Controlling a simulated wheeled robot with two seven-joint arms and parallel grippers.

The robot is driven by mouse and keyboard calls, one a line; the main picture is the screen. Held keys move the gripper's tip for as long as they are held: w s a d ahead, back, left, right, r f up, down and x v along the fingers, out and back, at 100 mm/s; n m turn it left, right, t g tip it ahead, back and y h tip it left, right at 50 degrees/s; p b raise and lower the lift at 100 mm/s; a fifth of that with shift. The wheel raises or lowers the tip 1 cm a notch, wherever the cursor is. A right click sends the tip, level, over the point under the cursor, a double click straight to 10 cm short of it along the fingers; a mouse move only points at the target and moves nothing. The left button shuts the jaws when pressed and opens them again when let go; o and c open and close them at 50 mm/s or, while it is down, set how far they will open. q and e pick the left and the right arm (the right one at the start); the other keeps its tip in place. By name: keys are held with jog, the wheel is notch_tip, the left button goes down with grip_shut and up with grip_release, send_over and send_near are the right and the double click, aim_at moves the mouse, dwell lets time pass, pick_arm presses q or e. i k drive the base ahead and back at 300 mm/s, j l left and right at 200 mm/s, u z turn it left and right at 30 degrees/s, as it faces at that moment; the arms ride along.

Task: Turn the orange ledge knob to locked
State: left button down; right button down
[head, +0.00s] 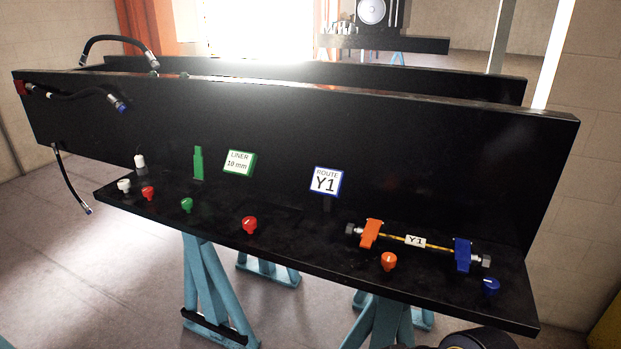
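The orange ledge knob (389,262) sits on the front of the black ledge, right of the middle, below the orange clamp (370,233). It is a small round knob. Any lock marking is too small to read. Neither of my grippers shows in the head view, so whether they are open or shut is hidden. A dark rounded part at the bottom edge, right of the middle, looks like part of my own body.
The black ledge (330,270) also carries a blue knob (491,286), red knobs (249,225), a green knob (187,205) and a white knob (124,186). Signs stand behind.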

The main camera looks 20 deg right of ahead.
aim_at(388, 260)
jog(key=k+l+z, duration=0.1)
jog(key=z, duration=0.25)
jog(key=k+l+z, duration=0.1)
jog(key=z, duration=0.2)
jog(key=k+l+z, duration=0.1)
jog(key=z, duration=0.25)
